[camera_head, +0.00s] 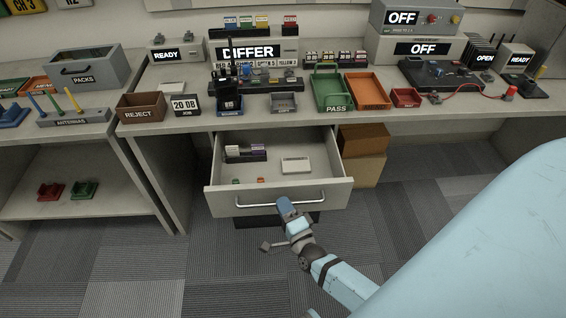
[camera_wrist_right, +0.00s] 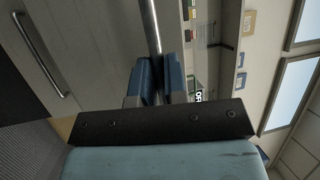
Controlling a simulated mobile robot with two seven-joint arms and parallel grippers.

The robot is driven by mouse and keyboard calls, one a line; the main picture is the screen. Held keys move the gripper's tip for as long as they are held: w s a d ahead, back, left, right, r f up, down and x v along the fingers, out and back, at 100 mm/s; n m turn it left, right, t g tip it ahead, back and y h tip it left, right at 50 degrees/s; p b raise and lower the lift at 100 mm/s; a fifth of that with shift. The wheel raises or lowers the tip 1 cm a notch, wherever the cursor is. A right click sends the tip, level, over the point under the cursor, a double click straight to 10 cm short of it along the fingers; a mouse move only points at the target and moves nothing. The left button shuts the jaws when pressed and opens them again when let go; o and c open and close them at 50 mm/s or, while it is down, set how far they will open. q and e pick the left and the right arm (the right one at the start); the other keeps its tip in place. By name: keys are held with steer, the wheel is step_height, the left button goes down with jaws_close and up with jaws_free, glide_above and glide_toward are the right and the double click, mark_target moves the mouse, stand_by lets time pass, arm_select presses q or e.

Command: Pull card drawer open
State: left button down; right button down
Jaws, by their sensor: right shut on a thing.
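The card drawer (camera_head: 223,199) stands pulled out from under the bench in the head view, with its inside showing. In it are a row of cards (camera_head: 246,153), a flat white item (camera_head: 296,165) and small coloured pieces. My right gripper (camera_head: 284,203) is at the silver bar handle (camera_head: 313,196) on the drawer's front. In the right wrist view the blue fingers (camera_wrist_right: 161,80) are shut on the handle bar (camera_wrist_right: 152,28), which runs between them. My left gripper is not in view.
The bench top above holds a brown reject bin (camera_head: 141,107), a green pass tray (camera_head: 330,92), an orange tray (camera_head: 368,91) and several devices. Cardboard boxes (camera_head: 364,152) stand right of the drawer under the bench. The carpeted floor in front is clear.

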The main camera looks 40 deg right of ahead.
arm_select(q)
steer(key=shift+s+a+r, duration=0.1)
arm_select(e)
steer(key=shift+s+a, duration=0.15)
steer(key=shift+s, duration=0.1)
steer(key=c, duration=1.2)
jaws_free()
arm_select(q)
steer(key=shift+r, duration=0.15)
arm_select(e)
steer(key=shift+r, duration=0.15)
